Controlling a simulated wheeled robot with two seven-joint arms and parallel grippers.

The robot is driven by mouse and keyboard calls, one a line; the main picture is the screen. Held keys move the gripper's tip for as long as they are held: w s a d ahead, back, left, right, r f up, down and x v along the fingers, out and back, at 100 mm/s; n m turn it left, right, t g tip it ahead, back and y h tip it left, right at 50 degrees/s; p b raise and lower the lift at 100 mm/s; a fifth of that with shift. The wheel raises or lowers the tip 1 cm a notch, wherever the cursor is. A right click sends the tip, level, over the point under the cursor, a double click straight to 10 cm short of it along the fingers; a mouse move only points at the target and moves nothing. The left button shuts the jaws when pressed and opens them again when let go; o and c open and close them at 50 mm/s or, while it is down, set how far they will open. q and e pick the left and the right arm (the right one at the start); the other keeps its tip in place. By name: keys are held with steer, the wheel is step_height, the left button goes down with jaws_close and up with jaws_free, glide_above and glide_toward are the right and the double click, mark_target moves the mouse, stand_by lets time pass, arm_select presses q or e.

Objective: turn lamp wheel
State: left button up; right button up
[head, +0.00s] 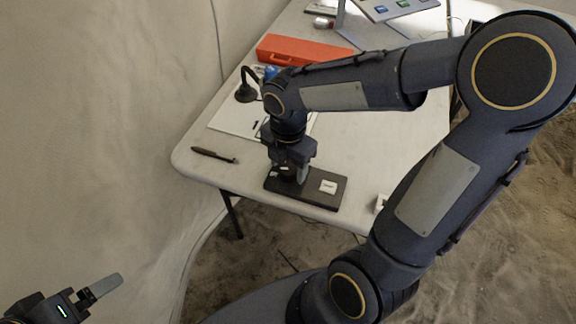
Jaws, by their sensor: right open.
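A dark flat board (312,199) lies at the near edge of the table, with a small white square (328,187) on its right part. My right gripper (291,177) points down over the left part of the board and is open. Its body hides whatever is beneath it, so I cannot make out a wheel or tell whether the fingers touch anything. A small black lamp-like thing with a curved neck (246,90) stands farther back on the table. My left gripper (104,286) is at the bottom left, off the table; its opening cannot be made out.
The pale table (390,140) has a dark pen-like tool (214,155) at its left edge and an orange case (300,52) behind. A white sheet (232,121) lies under the lamp-like thing. A wall (90,120) rises at the left. The table's middle right is clear.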

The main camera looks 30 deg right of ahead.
steer(key=shift+f, duration=0.25)
steer(key=c, duration=1)
